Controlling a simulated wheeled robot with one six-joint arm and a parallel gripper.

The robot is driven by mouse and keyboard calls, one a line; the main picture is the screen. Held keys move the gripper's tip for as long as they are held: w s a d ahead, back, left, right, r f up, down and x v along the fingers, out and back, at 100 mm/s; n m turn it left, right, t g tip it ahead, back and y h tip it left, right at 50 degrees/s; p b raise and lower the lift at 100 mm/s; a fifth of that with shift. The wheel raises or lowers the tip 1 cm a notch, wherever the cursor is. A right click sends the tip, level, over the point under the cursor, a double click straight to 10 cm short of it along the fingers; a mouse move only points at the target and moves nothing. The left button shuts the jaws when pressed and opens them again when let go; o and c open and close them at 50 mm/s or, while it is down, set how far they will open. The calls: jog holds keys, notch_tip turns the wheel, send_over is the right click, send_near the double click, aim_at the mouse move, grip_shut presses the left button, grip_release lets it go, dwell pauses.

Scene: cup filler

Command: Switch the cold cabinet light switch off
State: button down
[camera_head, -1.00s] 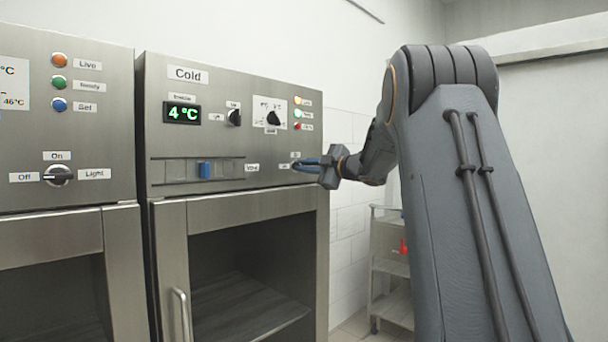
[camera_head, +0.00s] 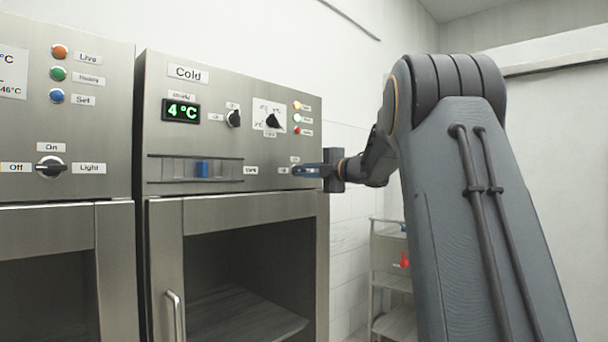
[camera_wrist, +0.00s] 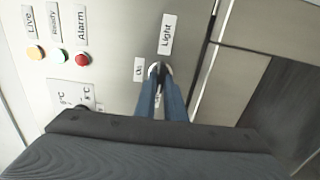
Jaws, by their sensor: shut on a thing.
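The cold cabinet (camera_head: 232,130) stands in the middle of the head view, with a green 4 °C display on its panel. Its light switch (camera_wrist: 160,69) is a small round knob, seen in the wrist view between the Light label (camera_wrist: 167,34) and my fingers, beside the On label (camera_wrist: 139,69). My gripper (camera_wrist: 160,76) is shut on this knob, one blue finger on each side. The exact angle of the knob is hard to tell.
Other dials (camera_head: 272,120) and indicator lamps (camera_head: 297,117) sit just above on the panel. A blue slider (camera_head: 202,169) is to the left. A neighbouring cabinet has its own light knob (camera_head: 51,167). A shelf cart (camera_head: 392,282) stands behind, to the right.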

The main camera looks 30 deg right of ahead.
dwell(0.3)
jog(key=c, duration=1.8)
grip_release()
jog(key=shift+c, duration=0.2)
jog(key=b+v, duration=0.1)
jog(key=v, duration=0.6)
jog(key=shift+s, duration=0.35)
jog(key=shift+d, duration=0.1)
